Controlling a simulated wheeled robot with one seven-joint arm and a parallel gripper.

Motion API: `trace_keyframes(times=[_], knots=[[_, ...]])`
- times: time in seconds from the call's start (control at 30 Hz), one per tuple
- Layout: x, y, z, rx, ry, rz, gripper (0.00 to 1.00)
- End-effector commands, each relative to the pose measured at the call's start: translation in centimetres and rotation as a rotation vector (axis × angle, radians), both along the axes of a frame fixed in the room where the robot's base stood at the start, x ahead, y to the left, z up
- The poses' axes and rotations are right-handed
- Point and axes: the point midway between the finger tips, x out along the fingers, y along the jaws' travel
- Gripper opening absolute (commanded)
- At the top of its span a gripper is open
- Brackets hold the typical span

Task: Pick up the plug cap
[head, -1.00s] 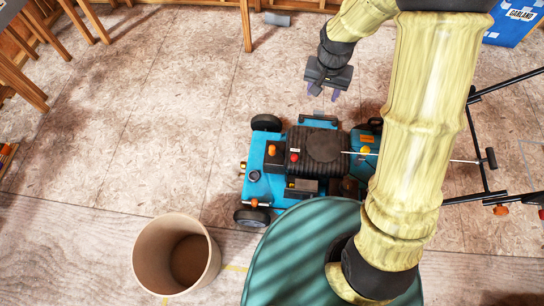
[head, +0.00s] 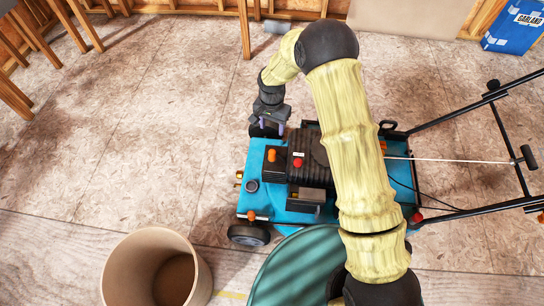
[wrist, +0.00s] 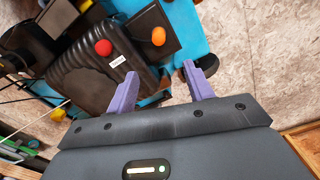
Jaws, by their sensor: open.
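A blue mower (head: 272,199) with a black ribbed engine (head: 308,150) stands on the floor; the engine also shows in the wrist view (wrist: 105,62). On top are a red knob (head: 297,162) and an orange knob (head: 271,155). The wrist view shows the red knob (wrist: 103,47) and the orange knob (wrist: 158,36) beyond my fingertips. I cannot tell which small part is the plug cap. My gripper (head: 272,127) is open and empty, pointing down above the mower's far side. Its two purple fingers (wrist: 160,70) are apart, with nothing between them.
A tan bin (head: 152,270) stands at the front left. The mower's black handle (head: 505,150) reaches to the right. A blue Garland box (head: 513,27) is at the back right. Wooden legs (head: 62,30) stand at the back left. Floor left of the mower is clear.

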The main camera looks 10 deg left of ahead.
Motion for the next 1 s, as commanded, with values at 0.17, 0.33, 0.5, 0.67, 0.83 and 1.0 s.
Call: trace_keyframes(times=[0.17,0.33,0.5,0.67,0.83,1.0], knots=[[0.0,-0.1,-0.3,0.000,0.001,0.000,0.52],[-0.1,-0.1,-2.5,0.000,0.003,-0.001,0.52],[-0.1,-0.1,-5.6,0.000,0.002,0.000,0.52],[-0.1,-0.1,-8.4,0.000,0.002,0.000,0.52],[-0.1,-0.1,-11.2,0.000,0.002,0.001,0.52],[0.0,0.0,-12.2,0.001,0.000,-0.001,0.52]])
